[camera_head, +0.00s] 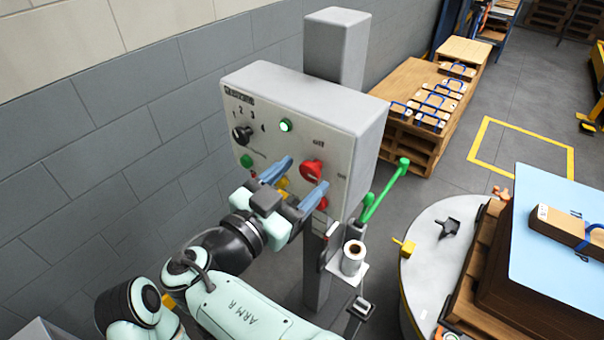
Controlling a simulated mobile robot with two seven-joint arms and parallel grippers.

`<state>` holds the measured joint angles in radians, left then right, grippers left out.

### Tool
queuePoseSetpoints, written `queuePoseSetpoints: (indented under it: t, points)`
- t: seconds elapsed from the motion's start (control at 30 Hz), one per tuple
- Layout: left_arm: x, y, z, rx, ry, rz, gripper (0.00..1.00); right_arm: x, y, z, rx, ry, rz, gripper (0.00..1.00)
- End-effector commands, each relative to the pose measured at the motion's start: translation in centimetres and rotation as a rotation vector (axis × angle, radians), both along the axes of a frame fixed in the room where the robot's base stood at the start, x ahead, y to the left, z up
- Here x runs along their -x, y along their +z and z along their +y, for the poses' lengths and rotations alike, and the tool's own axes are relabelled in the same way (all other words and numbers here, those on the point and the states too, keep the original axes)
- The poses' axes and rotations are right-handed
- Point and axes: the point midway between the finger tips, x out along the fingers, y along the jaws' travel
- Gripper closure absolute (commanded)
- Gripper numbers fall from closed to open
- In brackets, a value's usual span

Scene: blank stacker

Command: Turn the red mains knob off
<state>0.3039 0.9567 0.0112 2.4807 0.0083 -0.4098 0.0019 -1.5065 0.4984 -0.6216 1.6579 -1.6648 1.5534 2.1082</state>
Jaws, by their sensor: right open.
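The red mains knob (312,170) sits on the right part of the front of a light grey control box (345,125), with small lettering above and beside it. My right gripper (295,180) is open in front of the lower part of the panel, its two blue fingers apart. The knob shows just above and between the fingertips, nearer the right finger. I cannot tell whether a finger touches it. My left gripper is not in view.
The panel also has a black selector knob (242,134), a lit green lamp (285,126), a green button (246,161) and another red part (322,203) partly behind the gripper. A green handle (385,188) juts out right of the box. A round grey table (425,265) stands at right.

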Motion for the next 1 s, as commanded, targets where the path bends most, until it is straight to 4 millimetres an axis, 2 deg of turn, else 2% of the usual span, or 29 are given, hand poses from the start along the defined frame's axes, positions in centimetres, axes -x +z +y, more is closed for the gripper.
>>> queuePoseSetpoints:
  t: [0.13,0.43,0.47,0.6,0.63,1.0]
  points:
    - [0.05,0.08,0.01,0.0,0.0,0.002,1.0,-0.87,0.02,-0.64,-0.001,0.0,0.001,0.33]
    - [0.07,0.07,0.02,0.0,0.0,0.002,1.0,-1.05,-0.01,-0.77,-0.001,0.0,0.001,0.33]
    - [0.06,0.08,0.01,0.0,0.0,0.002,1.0,-1.04,-0.01,-0.77,-0.001,0.0,0.001,0.39]
    - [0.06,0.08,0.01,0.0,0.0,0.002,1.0,-1.03,-0.01,-0.76,-0.001,0.0,0.001,0.85]
    - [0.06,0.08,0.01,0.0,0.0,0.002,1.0,-1.03,-0.01,-0.76,-0.001,0.0,0.001,0.89]
    - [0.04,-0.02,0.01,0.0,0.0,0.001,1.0,-1.05,-0.06,-0.76,0.04,0.0,0.032,0.89]
